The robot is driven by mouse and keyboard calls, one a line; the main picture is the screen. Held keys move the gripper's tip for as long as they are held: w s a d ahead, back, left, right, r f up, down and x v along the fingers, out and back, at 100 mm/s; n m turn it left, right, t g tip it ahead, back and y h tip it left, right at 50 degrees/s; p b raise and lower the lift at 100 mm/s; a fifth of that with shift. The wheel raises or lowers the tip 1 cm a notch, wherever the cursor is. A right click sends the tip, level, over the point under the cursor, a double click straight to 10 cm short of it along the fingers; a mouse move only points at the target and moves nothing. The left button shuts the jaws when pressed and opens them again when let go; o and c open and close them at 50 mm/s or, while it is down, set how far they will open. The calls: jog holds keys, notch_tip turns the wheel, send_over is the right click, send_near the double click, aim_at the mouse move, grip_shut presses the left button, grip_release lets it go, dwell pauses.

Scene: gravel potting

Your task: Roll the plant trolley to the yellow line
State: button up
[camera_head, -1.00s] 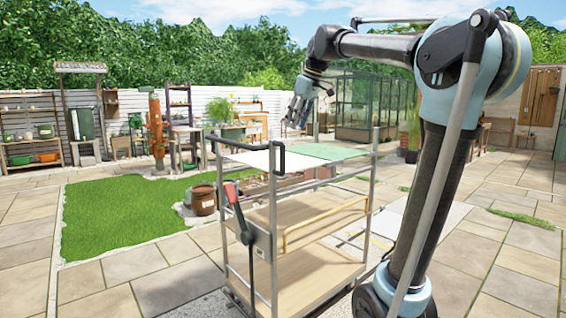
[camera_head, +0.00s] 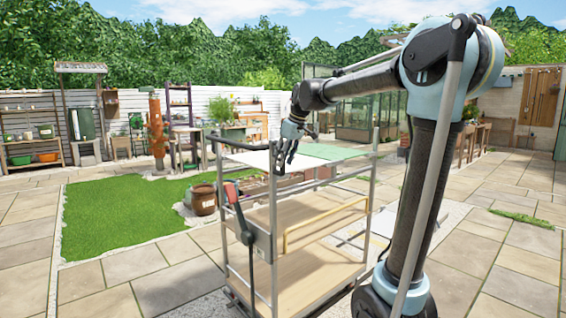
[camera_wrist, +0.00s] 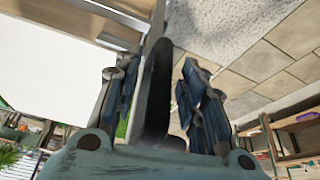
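The plant trolley (camera_head: 272,215) stands in the front middle of the head view, a metal frame with wooden shelves. A black push handle (camera_head: 246,139) runs along its top left, and a red-gripped lever (camera_head: 230,192) is on its near post. My gripper (camera_head: 286,158) is at the handle's right end, pointing down. In the wrist view, my gripper (camera_wrist: 160,85) has its fingers apart, with a dark bar (camera_wrist: 155,95), apparently the handle, between them. A gap shows on the bar's right side.
Grass (camera_head: 120,215) and a brown pot (camera_head: 203,199) lie left of the trolley. Paving (camera_head: 500,255) is open to the right. A greenhouse (camera_head: 368,112) and planting benches stand behind.

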jog(key=shift+w+a+f, duration=0.1)
jog(key=shift+a+f, duration=0.05)
jog(key=shift+f, duration=0.25)
grip_shut()
